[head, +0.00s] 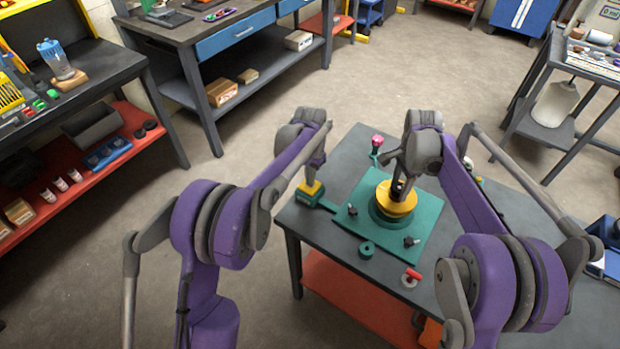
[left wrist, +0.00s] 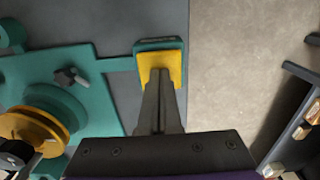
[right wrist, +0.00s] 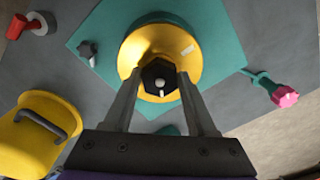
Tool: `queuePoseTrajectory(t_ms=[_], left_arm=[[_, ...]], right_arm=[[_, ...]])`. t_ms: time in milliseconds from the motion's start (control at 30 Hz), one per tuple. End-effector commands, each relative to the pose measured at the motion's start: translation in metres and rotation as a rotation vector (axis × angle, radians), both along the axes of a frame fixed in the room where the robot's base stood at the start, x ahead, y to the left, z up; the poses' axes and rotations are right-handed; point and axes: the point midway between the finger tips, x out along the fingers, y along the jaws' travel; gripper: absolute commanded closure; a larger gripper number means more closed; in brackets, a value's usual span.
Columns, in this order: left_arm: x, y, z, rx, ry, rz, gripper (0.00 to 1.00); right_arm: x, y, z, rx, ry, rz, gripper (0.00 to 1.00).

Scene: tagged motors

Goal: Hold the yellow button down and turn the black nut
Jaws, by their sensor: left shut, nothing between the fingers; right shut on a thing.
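The yellow button (head: 312,189) sits on a small green base at the left edge of the table; it also shows in the left wrist view (left wrist: 174,62). My left gripper (head: 313,178) is shut and empty, pointing down with its tips at the button's top. The black nut (right wrist: 159,75) sits in the middle of a yellow disc (right wrist: 186,42) on a green round base. My right gripper (right wrist: 158,84) is shut on the nut, one finger on either side. In the head view the nut is mostly hidden by the right gripper (head: 398,186).
The disc stands on a green plate (head: 352,222) with black knobs. A green ring (head: 367,248), a red-handled part (head: 413,274) and a pink-topped part (head: 377,142) are on the table around it. A yellow part with a grey handle (right wrist: 38,130) shows in the right wrist view.

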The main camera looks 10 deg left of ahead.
Motion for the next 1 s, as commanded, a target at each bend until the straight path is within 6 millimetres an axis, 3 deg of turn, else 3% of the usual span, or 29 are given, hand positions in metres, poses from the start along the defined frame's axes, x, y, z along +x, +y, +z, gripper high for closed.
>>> queuePoseTrajectory(t_ms=[333,667,700,900,1000], left_arm=[[0.0000,-0.0007,0.0001,-0.001,0.000,0.000,1.00],[0.0000,-0.0007,0.0002,-0.001,0.000,-0.001,1.00],[0.0001,-0.0006,0.0002,-0.001,0.000,-0.001,1.00],[0.0000,-0.0005,-0.0001,-0.001,0.000,-0.001,1.00],[0.0000,-0.0005,-0.0002,-0.001,0.000,-0.001,1.00]], right_arm=[[0.0008,0.0002,0.0018,0.000,-0.002,-0.490,0.83],[0.0009,0.0002,0.0019,0.001,-0.003,-0.553,0.84],[0.0009,0.0002,0.0019,0.001,-0.003,-0.552,0.36],[0.0006,0.0001,0.0013,0.000,-0.002,-0.551,0.00],[0.0005,0.0001,0.0010,0.000,-0.001,-0.551,0.00]])
